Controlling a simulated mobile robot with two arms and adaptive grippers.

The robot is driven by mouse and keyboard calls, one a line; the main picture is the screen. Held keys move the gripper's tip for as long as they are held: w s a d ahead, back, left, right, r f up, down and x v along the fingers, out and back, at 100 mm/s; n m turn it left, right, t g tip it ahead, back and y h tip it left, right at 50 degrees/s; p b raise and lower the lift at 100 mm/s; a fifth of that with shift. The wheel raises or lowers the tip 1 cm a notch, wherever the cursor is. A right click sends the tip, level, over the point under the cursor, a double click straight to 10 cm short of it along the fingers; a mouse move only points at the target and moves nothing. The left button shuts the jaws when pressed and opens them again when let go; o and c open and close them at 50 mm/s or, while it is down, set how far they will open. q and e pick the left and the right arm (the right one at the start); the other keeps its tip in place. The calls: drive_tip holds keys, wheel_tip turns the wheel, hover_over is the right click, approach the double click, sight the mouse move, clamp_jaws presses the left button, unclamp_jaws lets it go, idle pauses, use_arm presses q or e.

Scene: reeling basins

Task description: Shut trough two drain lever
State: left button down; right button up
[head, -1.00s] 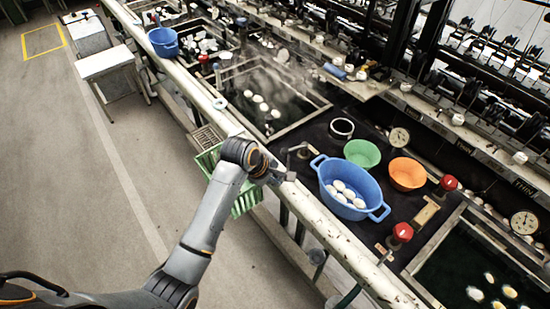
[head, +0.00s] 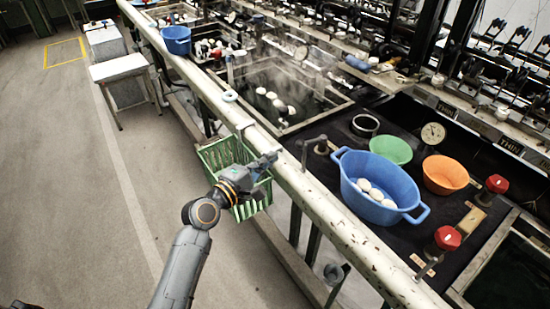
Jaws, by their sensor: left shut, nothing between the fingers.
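A small metal lever (head: 313,141) stands on the dark deck just behind the pale front rail, left of the blue basin. Its handle lies roughly level, and its end bends down toward the rail. I cannot tell whether it is the trough two drain lever or whether it is shut. A steaming trough (head: 300,93) with several white cocoons lies behind it. My left gripper (head: 272,160) is shut and empty. It is on the aisle side of the rail, above the green crate, apart from the lever. My right gripper is not in view.
The blue basin (head: 347,175) with cocoons, a green bowl (head: 391,149), an orange bowl (head: 445,175) and red knobs (head: 447,238) crowd the deck. The front rail (head: 330,208) separates deck from aisle. A green crate (head: 213,158) hangs below it.

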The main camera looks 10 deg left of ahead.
sight(312, 141)
use_arm(q)
drive_tip(key=x, duration=0.8)
drive_tip(key=shift+w+d+f, duration=0.1)
drive_tip(key=shift+w+d, duration=0.05)
drive_tip(key=shift+w, duration=0.1)
drive_tip(key=shift+s+d+p, duration=0.5)
drive_tip(key=shift+s+p, duration=0.35)
drive_tip(key=shift+p, duration=0.1)
drive_tip(key=shift+s+d, duration=0.2)
drive_tip(key=shift+s, duration=0.05)
drive_tip(key=shift+f, duration=0.1)
